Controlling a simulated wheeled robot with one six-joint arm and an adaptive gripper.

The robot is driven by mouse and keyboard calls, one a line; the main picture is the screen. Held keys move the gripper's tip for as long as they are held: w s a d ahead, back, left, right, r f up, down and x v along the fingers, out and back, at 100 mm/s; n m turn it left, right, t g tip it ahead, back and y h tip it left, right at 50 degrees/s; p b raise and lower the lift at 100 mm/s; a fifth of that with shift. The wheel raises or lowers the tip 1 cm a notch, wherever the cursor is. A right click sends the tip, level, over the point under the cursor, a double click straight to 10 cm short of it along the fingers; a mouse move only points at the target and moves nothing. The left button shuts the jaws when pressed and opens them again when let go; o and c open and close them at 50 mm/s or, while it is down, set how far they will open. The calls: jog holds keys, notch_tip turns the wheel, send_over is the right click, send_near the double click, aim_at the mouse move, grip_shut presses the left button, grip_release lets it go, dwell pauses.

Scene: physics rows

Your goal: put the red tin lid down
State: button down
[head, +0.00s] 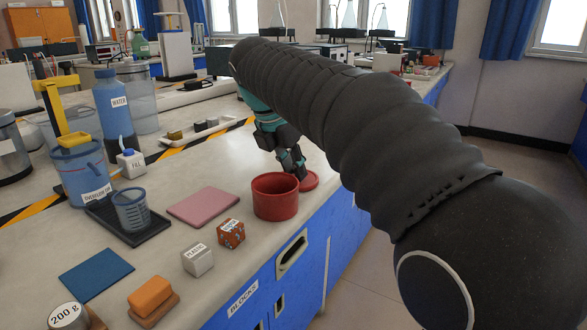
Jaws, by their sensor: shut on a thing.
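The red tin lid (310,181) is a flat red disc just behind and to the right of the red tin (275,199). My gripper (298,175) points down and is shut on the lid near its left side. The lid looks level and is at or close to the bench top near the front edge; I cannot tell whether it touches the bench. The tin stands upright on the bench and hides part of the lid's near left side. My dark arm crosses the right of the view.
A pink mat (203,206), a patterned block (231,233) and a white block (197,260) lie left and in front of the tin. A black tray (150,232) holds a blue beaker (131,208). Bench behind the gripper looks partly clear.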

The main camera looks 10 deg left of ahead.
jog(key=shift+f, duration=0.15)
jog(key=c, duration=1)
grip_release()
jog(key=shift+c, duration=0.2)
jog(key=p+v, duration=0.3)
jog(key=v, duration=0.9)
jog(key=s+d+f+m+y, duration=0.1)
jog(key=s+d+f+m, duration=0.2)
jog(key=d+m, duration=0.45)
jog(key=s+d+f+m, duration=0.25)
jog(key=d+m, duration=0.25)
jog(key=d, duration=0.5)
jog(key=s+d+f+m+t, duration=0.1)
jog(key=s+d+f+m, duration=0.4)
jog(key=s+f+m, duration=0.2)
jog(key=s+d+f+m+t+y, duration=0.1)
jog(key=s+d+f+m, duration=0.5)
jog(key=s+f+m, duration=0.2)
notch_tip(320, 180, down, 3)
jog(key=shift+s+r+m, duration=0.15)
jog(key=shift+s+m, duration=0.15)
jog(key=shift+m, duration=0.65)
